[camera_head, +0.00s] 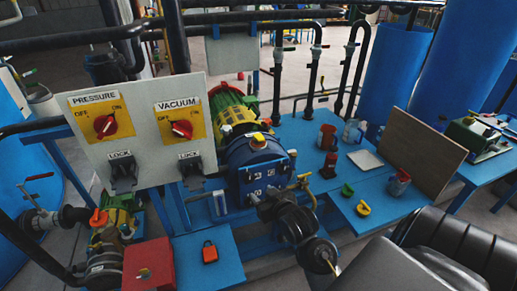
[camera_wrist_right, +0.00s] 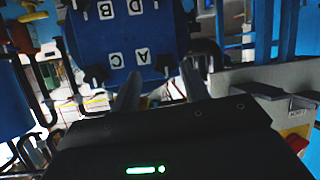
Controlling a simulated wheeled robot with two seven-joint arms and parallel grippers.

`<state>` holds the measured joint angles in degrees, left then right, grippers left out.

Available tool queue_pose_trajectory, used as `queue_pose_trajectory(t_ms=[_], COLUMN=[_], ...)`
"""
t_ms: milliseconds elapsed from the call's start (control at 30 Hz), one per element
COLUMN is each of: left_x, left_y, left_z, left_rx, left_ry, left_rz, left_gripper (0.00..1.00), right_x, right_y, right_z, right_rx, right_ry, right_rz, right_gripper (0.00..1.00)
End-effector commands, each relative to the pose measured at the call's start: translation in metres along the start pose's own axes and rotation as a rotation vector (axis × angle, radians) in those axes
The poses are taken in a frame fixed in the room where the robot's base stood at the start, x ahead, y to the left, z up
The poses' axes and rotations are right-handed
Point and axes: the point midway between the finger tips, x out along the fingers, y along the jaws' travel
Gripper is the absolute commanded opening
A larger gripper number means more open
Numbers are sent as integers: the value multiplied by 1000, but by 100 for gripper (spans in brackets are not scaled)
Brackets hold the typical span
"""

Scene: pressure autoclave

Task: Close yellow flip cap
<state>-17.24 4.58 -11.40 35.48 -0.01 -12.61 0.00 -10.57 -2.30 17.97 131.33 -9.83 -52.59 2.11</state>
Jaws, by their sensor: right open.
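A small yellow cap (camera_head: 258,140) sits on top of the blue drum-shaped machine (camera_head: 240,165) in the head view. I cannot tell whether it is flipped open or closed. The machine's front carries white lettered labels, and its blue face also shows upside down in the wrist view (camera_wrist_right: 120,40). My right gripper (camera_head: 262,198) is in front of the machine's lower face, below the yellow cap and apart from it. Its two dark fingers (camera_wrist_right: 150,92) are spread and empty in the wrist view, pointing toward the labelled face. My left gripper is not in view.
A grey panel (camera_head: 150,142) with red PRESSURE and VACUUM knobs stands left of the machine. A yellow pipe handle (camera_head: 304,179) is right of it. The blue table (camera_head: 300,128) holds bottles and a yellow item (camera_head: 363,208).

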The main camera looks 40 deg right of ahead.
Motion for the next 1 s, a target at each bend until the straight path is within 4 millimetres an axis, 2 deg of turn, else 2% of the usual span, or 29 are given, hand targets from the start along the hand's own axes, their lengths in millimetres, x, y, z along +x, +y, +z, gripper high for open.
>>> queue_pose_trajectory(t_ms=[33, 100, 233, 333, 567, 1000], left_x=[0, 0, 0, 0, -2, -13], left_y=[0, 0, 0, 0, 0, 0], left_z=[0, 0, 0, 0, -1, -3], left_rx=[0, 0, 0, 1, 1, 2], left_ry=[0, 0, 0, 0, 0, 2], left_rz=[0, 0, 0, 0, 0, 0], left_gripper=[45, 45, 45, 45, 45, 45], right_x=[10, 17, 21, 21, 29, 99], right_y=[14, 32, 55, 62, 64, 76], right_z=[-29, -60, -96, -106, -110, -138], right_rx=[22, 51, 86, 95, 98, 100], right_ry=[96, 210, 347, 386, 389, 387], right_rz=[32, 72, 122, 136, 138, 139], right_gripper=[45, 45, 45, 45, 45, 45])
